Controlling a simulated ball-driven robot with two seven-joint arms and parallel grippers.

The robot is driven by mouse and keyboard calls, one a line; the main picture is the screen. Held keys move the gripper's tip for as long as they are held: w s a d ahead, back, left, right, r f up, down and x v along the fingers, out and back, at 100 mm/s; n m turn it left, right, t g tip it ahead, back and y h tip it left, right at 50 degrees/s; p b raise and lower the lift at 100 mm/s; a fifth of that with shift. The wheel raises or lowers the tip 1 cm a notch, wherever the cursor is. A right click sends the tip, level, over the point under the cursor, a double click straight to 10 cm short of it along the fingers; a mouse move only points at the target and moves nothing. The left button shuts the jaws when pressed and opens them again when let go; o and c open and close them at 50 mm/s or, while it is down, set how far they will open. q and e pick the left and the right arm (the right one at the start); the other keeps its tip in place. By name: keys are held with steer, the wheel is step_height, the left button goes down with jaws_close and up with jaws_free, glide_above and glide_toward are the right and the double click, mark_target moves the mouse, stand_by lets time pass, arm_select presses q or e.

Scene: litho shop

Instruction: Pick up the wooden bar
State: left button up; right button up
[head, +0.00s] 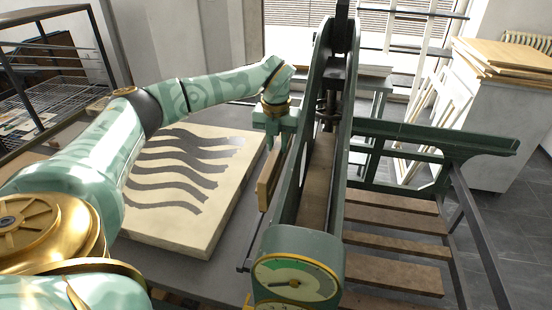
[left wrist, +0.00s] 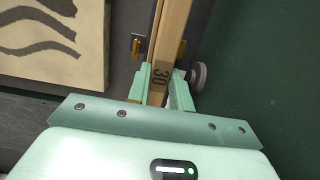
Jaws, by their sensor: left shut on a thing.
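The wooden bar (head: 268,178) is a narrow length of light wood beside the left side of the green press frame in the head view. In the left wrist view the wooden bar (left wrist: 174,42) runs up from between the fingers and bears the dark number 30. My left gripper (head: 276,135) is at the far end of the bar in the head view. In the left wrist view my left gripper (left wrist: 161,90) is shut on the bar, one finger on each side. I cannot tell whether the bar is lifted off its support. My right gripper is not in view.
A pale stone slab (head: 232,187) with dark wavy stripes lies left of the bar. The green press frame (head: 310,130) with a dial (head: 295,279) stands close on the right. Wooden slats (head: 395,245) lie beyond it. A metal rack (head: 50,75) stands at far left.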

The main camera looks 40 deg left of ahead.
arm_select(q)
step_height(320, 180, up, 17)
steer(key=p, duration=0.4)
